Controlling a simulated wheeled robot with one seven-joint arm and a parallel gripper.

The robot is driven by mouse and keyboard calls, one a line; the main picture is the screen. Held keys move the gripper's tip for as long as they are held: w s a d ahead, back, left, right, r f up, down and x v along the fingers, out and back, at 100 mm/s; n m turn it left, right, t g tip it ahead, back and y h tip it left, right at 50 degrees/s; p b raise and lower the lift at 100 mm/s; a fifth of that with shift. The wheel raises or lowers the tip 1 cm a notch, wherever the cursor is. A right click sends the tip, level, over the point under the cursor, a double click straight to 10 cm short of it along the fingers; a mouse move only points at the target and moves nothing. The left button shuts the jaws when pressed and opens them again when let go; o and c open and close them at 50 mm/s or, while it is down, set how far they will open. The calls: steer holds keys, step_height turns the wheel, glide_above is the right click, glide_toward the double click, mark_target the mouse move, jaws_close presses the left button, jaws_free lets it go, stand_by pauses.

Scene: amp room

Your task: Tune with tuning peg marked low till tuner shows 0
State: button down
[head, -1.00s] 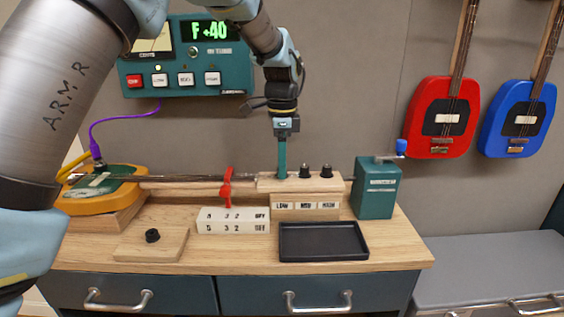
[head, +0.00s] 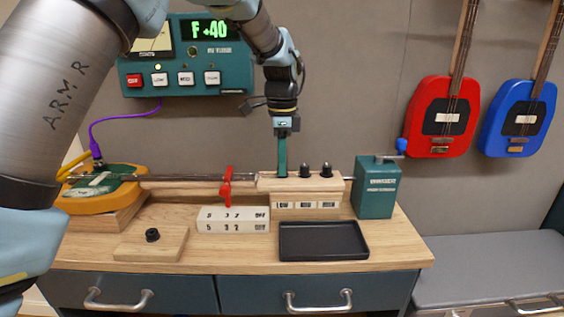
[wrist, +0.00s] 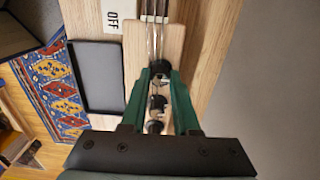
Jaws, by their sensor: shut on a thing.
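The tuner (head: 186,75) on the back wall reads "F +40" in green on its display (head: 210,30). The bass (head: 100,190) lies on the bench with its neck running right to a wooden headstock. Its labels read LOW, then what look like MID and HIGH. My gripper (head: 282,172) points down over the leftmost position, above LOW. In the wrist view my gripper (wrist: 161,72) is shut on a dark peg (wrist: 160,66), the low one. In the head view that peg is hidden by the green fingers. Two black pegs (head: 305,170) (head: 327,169) stand free to its right.
A red clamp (head: 227,187) stands on the neck, left of my gripper. Red and blue guitars hang at right.

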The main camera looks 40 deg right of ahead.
steer(key=n+p, duration=0.2)
steer(key=n, duration=0.1)
steer(key=shift+r+n, duration=0.15)
steer(key=shift+n, duration=0.15)
steer(key=n+p, duration=0.1)
steer(key=n, duration=0.3)
steer(key=shift+n, duration=0.3)
steer(key=n+p, duration=0.1)
steer(key=n, duration=0.3)
steer(key=shift+p, duration=0.4)
steer(key=shift+n+p, duration=0.35)
steer(key=shift+n, duration=1.35)
steer(key=c, duration=0.7)
jaws_free()
steer(key=shift+o, duration=0.2)
